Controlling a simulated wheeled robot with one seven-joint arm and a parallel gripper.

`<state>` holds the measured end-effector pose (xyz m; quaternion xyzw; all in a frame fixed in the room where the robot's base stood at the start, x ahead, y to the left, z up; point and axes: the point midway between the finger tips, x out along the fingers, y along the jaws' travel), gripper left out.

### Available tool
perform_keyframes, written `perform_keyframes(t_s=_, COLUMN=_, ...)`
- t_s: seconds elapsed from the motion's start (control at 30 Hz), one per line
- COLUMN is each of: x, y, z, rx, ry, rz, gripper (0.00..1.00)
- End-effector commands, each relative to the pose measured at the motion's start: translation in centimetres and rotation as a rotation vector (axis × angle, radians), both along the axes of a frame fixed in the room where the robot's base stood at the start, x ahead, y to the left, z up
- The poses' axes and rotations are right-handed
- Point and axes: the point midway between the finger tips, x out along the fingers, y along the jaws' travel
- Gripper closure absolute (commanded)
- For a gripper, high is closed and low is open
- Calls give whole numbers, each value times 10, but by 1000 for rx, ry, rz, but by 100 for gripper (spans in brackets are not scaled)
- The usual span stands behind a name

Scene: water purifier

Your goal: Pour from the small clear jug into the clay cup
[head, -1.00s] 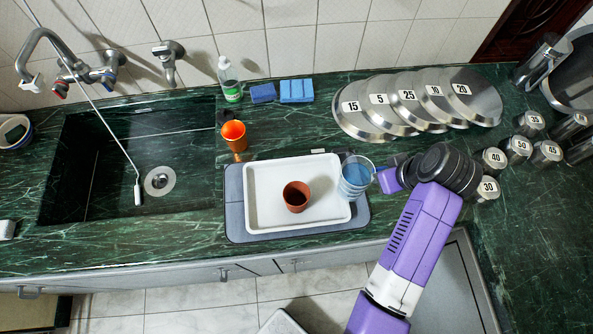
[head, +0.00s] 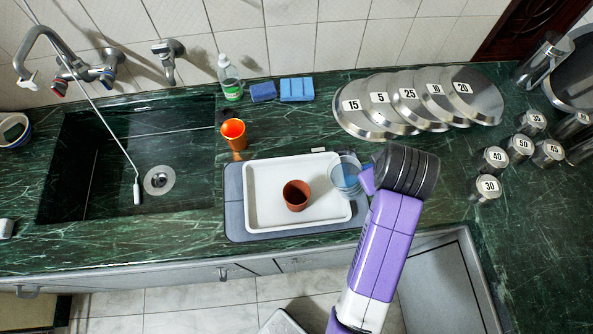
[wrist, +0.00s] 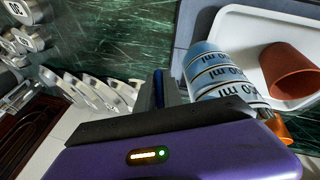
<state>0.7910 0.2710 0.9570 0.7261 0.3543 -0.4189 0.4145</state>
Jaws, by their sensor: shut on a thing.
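The clay cup (head: 296,196) stands upright on the white tray (head: 262,222), a little right of its middle. The small clear jug (head: 344,175) is over the tray's right edge and holds blue liquid. In the wrist view the jug (wrist: 212,70) shows "ml" markings. My gripper (head: 368,180) is shut on the jug from its right side; the fingers are mostly hidden behind the wrist in the head view. In the wrist view the clay cup (wrist: 290,70) lies just beyond the jug, apart from it. No stream between them is visible.
The tray rests on a grey mat (head: 234,200). Numbered metal lids (head: 420,100) and canisters (head: 489,187) are to the right. The sink (head: 90,180) is at left.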

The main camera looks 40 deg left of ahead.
Motion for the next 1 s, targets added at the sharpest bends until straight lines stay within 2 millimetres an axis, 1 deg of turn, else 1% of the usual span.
perform_keyframes(t_s=0.27, x=-9, y=9, z=8, rx=-79, ry=-108, rz=3, gripper=100)
perform_keyframes(t_s=0.4, x=-10, y=8, z=12, rx=-88, ry=-116, rz=0, gripper=100)
perform_keyframes(t_s=1.0, x=-14, y=11, z=13, rx=-118, ry=-155, rz=1, gripper=100)
